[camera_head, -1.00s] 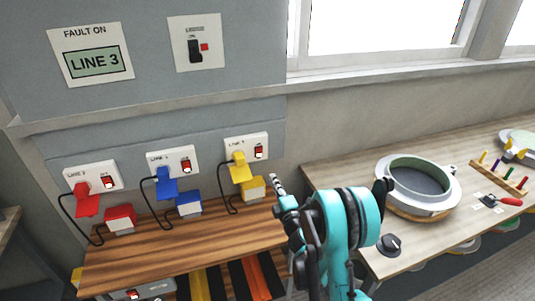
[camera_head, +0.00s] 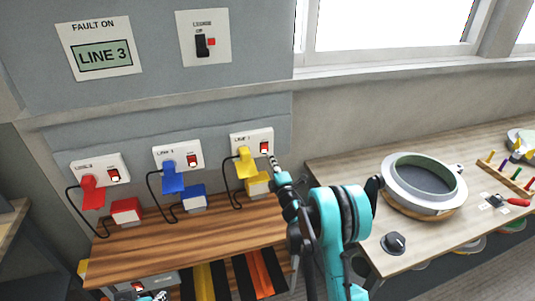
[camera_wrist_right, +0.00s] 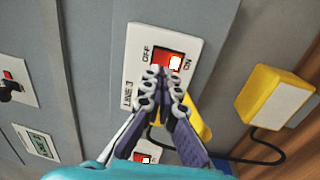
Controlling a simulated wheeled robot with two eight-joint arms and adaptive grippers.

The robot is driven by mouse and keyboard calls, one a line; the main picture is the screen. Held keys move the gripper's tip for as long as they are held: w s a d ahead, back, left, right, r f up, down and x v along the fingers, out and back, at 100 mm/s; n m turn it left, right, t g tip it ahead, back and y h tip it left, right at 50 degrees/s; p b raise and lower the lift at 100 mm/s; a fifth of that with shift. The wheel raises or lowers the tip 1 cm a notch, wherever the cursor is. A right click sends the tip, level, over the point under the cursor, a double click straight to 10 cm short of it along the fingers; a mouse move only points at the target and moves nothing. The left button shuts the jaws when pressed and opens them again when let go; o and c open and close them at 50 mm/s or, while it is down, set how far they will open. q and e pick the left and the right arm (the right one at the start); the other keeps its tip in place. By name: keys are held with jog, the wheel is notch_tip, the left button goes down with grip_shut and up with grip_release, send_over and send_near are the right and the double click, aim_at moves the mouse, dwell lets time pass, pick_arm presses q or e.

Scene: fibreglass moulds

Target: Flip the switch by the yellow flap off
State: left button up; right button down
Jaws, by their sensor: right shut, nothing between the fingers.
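The switch (camera_head: 264,147) is a red rocker on the white plate (camera_head: 238,137) at the right of the row. In the right wrist view this rocker (camera_wrist_right: 166,61) lies between OFF and ON marks, on a plate labelled LINE 3. The yellow flap (camera_head: 246,165) hangs left of it on the same plate. My right gripper (camera_head: 271,160) is shut and empty, its tips just below the rocker. In the right wrist view its fingertips (camera_wrist_right: 164,75) overlap the rocker's lower edge; I cannot tell whether they touch. A small part of my left arm shows at the bottom edge.
Similar plates with a blue flap (camera_head: 172,178) and a red flap (camera_head: 92,193) are further left. A yellow box (camera_head: 258,184) stands close below the gripper on the wooden shelf (camera_head: 150,246). A sign (camera_head: 103,55) reads FAULT ON LINE 3. A round mould (camera_head: 384,190) sits on the right bench.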

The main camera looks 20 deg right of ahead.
aim_at(265, 146)
jog(key=w, duration=0.2)
jog(key=w+b, duration=0.1)
jog(key=w, duration=0.1)
jog(key=shift+w+a+r, duration=0.1)
jog(key=shift+w+r, duration=0.2)
jog(key=shift+w, duration=0.05)
jog(key=shift+w+r, duration=0.2)
jog(key=shift+w, duration=0.1)
